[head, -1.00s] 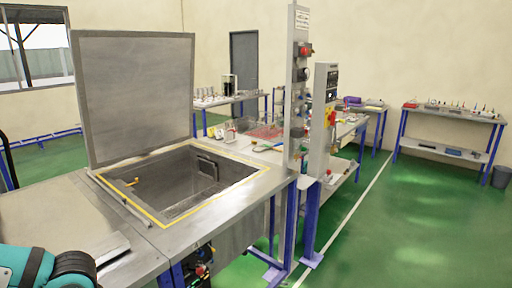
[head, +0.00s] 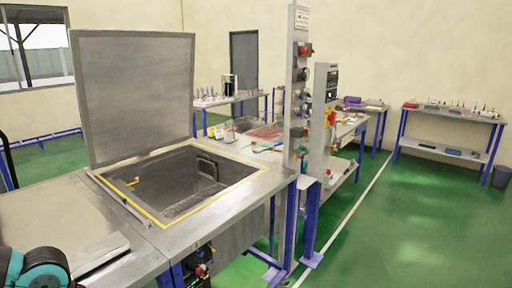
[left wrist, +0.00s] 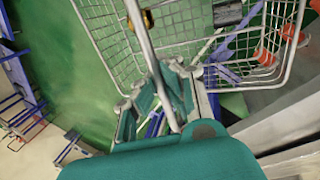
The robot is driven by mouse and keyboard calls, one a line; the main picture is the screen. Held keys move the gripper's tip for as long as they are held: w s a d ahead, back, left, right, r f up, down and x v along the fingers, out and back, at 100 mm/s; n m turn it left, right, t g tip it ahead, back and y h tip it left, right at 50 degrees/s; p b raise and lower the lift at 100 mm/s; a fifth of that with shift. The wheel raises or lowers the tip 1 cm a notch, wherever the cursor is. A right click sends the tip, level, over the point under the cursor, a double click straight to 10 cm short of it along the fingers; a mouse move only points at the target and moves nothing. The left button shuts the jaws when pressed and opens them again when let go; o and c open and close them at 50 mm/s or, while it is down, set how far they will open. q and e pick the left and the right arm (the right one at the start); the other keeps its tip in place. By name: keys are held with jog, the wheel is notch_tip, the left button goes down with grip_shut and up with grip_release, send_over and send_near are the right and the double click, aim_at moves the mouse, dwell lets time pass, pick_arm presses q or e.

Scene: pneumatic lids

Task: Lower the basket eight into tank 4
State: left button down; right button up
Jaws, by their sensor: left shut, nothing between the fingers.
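A wire basket (left wrist: 190,38) with a metal grid and a long handle bar (left wrist: 142,40) shows in the left wrist view; no number is legible on it. My left gripper (left wrist: 160,108), with teal and grey fingers, is shut at the lower end of that bar. The bar passes over the fingers; I cannot tell whether they touch. In the head view, an open tank (head: 245,172) with a yellow-marked rim stands in the middle; its number is not readable. Its square grey lid (head: 135,95) stands raised behind it. The basket and both grippers are out of the head view.
A steel worktop (head: 60,215) lies left of the tank. A control post (head: 298,100) with a red button stands at the tank's right corner. Benches with small items (head: 455,113) stand behind. Green floor (head: 410,230) is clear at the right.

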pick_arm(q)
jog(key=s+a+n, duration=0.1)
jog(key=a+n, duration=0.1)
jog(key=a, duration=0.6)
jog(key=shift+s+a+r+n+t, duration=0.25)
jog(key=shift+s+n+t, duration=0.05)
jog(key=shift+s+t, duration=0.1)
jog(key=shift+f, duration=0.1)
jog(key=shift+s+f, duration=0.15)
jog(key=shift+s, duration=0.05)
jog(key=shift+f, duration=0.1)
jog(key=shift+s+f, duration=0.15)
jog(key=shift+s, duration=0.05)
